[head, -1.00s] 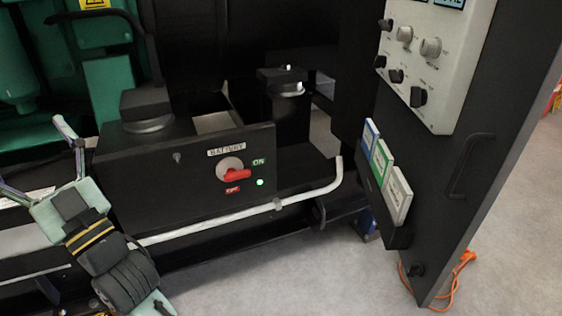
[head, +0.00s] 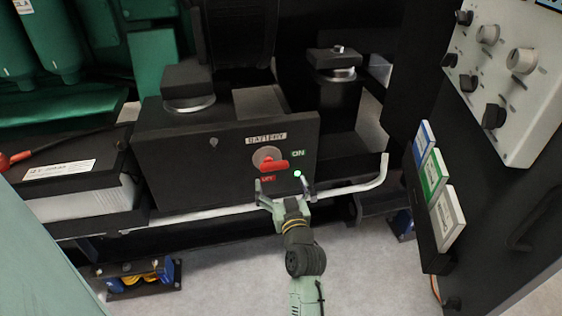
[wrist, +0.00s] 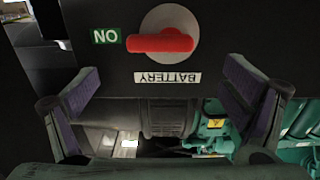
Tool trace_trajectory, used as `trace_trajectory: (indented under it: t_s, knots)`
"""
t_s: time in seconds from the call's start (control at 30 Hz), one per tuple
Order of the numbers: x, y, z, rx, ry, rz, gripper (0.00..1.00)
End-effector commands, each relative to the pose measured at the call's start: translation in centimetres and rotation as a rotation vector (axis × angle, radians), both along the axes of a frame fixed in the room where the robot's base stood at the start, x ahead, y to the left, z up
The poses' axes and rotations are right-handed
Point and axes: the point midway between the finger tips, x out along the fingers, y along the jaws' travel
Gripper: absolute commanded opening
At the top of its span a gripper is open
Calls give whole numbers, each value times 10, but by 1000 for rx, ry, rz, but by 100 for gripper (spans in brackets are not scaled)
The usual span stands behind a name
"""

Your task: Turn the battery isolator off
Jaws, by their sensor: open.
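The battery isolator has a red handle (head: 276,166) on a round grey plate, set in the front of a black box (head: 190,165). The handle lies roughly level, its tip towards the right, by the green ON label (head: 298,153). The red OFF label (head: 268,178) is below the plate, and a green light (head: 297,174) is lit. My gripper (head: 281,188) is open and empty, just below the handle in the head view. In the upside-down wrist view, the handle (wrist: 160,43) shows beyond and between the spread fingers (wrist: 160,78), apart from them.
A pale pipe (head: 345,188) runs along the box's lower front and bends up at the right. An open door with a control panel (head: 505,70) and document holders (head: 437,175) stands at the right. A battery (head: 75,180) sits at the left.

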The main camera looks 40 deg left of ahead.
Motion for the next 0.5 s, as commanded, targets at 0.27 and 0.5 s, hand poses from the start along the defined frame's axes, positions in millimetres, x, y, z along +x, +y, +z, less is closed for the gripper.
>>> trace_trajectory:
  t_s: [0.27, 0.5]
  knots:
    - [35, 42, 4, 3, -1, 0, 93]
    - [53, 62, 2, 2, -1, -1, 93]
